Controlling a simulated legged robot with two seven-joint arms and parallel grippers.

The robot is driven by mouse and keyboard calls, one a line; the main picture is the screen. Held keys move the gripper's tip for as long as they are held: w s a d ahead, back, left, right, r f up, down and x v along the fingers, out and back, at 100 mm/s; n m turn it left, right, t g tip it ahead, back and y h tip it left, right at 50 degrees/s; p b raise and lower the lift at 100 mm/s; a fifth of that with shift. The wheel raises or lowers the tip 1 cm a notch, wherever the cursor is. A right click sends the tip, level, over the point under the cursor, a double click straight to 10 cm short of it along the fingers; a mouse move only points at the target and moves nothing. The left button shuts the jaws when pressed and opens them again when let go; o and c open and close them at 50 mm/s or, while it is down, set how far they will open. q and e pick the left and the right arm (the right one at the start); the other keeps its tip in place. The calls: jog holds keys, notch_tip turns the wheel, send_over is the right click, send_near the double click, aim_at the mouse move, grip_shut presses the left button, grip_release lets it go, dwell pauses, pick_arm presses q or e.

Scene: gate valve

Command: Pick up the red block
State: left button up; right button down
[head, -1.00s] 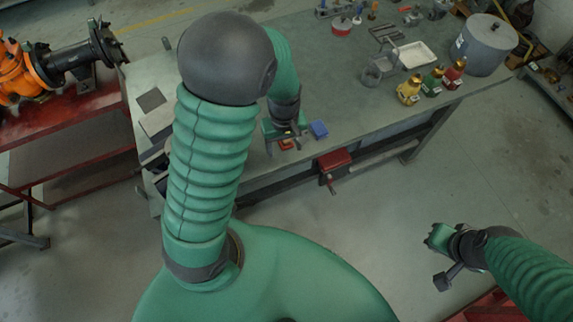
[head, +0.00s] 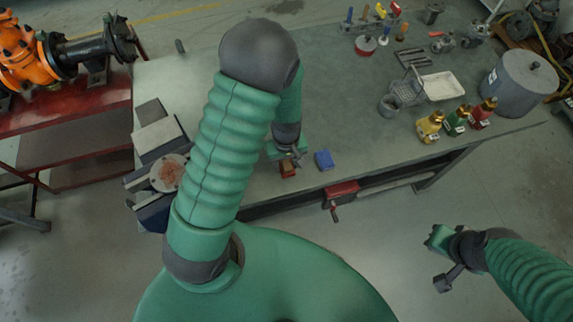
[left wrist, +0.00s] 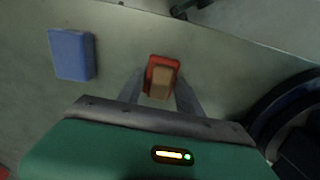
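The red block (head: 288,170) lies near the front edge of the grey table, just left of a blue block (head: 324,160). In the left wrist view the red block (left wrist: 152,66) shows a red edge and a tan-brown face, between the two finger tips. The blue block (left wrist: 72,54) is to its left there. My left gripper (head: 290,159) is open over the red block, with a finger on either side; whether they touch it I cannot tell.
A vise (head: 160,170) stands at the table's left end. Yellow, green and red bottles (head: 456,121), a white tray (head: 439,86) and a grey pot (head: 520,83) stand to the right. A red clamp-like part (head: 341,193) is at the front edge.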

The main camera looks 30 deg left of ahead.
aim_at(287, 164)
pick_arm(q)
jog(key=shift+s+d+r, duration=0.1)
jog(key=shift+s, duration=0.1)
jog(key=c, duration=0.5)
jog(key=shift+w+d, duration=0.1)
grip_shut()
notch_tip(287, 164, up, 10)
jog(key=shift+r+p, duration=0.1)
jog(key=shift+p, duration=0.55)
